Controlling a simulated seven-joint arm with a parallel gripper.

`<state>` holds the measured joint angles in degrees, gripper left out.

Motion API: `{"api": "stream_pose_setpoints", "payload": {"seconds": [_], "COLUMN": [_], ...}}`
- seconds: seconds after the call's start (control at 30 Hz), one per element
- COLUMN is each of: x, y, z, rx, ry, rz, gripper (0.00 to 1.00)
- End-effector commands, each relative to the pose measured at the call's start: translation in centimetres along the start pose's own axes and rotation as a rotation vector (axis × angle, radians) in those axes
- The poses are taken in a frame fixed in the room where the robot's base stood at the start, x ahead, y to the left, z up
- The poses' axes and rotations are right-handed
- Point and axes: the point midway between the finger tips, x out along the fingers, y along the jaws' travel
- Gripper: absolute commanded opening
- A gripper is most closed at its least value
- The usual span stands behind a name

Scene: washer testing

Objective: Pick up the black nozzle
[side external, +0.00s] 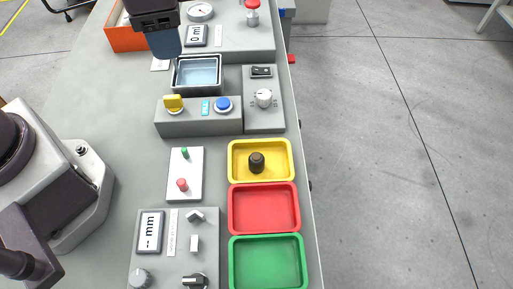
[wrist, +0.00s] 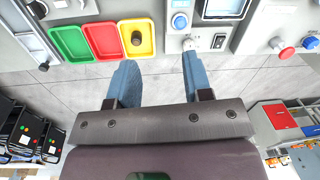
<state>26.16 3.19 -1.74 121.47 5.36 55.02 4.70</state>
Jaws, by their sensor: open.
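The black nozzle (side external: 257,162) is a small dark cylinder standing in the yellow tray (side external: 234,176). In the wrist view the nozzle (wrist: 136,38) shows near the top, inside the yellow tray (wrist: 149,50). My gripper (wrist: 158,72) shows in the wrist view with two blue fingers apart and nothing between them. In the side view my gripper (side external: 165,45) is at the upper left, above the panel behind the trays, well away from the nozzle. Only one blue finger shows clearly there.
A red tray (side external: 236,232) and a green tray (side external: 236,284) sit in line before the yellow one. The table's right edge is close to the trays.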

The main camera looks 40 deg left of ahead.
Motion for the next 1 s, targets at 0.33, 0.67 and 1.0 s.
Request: {"api": "stream_pose_setpoints", "payload": {"seconds": [0.33, 0.67, 1.0], "x": [9.9, 13.4, 17.5], "y": [9.0, 12.2, 10.9], "z": [-8.7, -14.1, -12.8], "rx": [0.549, 0.895, 0.95], "ry": [-0.248, -0.304, -0.331], "rz": [-0.053, -0.121, -0.117], "gripper": [0.46, 0.46, 0.46]}}
